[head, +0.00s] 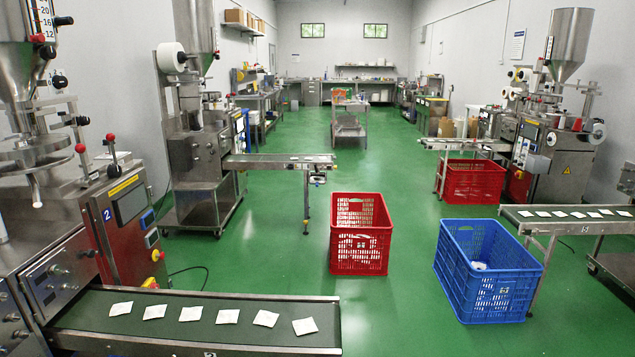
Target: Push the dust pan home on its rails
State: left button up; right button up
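I cannot make out a dust pan or its rails anywhere in the head view. Neither of my grippers shows in the picture. The nearest packing machine (60,235), marked with a 2, stands at the left, with its lower parts cut off by the frame. A second packing machine (190,150) stands behind it on a wheeled steel frame. A third packing machine (550,150) stands at the right. The undersides of the machines are mostly hidden or too small to tell apart.
A conveyor (200,340) with several teabags crosses the front left. A red crate (360,255) and a blue crate (485,290) stand on the floor ahead. Another conveyor (525,228) reaches in from the right.

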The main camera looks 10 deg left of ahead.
aim_at(315, 180)
jog(key=i+l+z, duration=0.2)
jog(key=i, duration=0.4)
jog(key=i+l+z, duration=0.25)
jog(key=i, duration=0.35)
jog(key=i+l+z, duration=0.2)
jog(key=i, duration=0.4)
jog(key=i+j+u, duration=0.15)
jog(key=i+u, duration=0.3)
jog(key=i, duration=0.15)
jog(key=i+u, duration=0.45)
jog(key=i, duration=0.2)
jog(key=i+l+u, duration=0.3)
jog(key=i+u, duration=0.15)
jog(key=i, duration=0.15)
jog(key=i+j+u, duration=0.25)
jog(key=i, duration=0.65)
jog(key=l, duration=0.1)
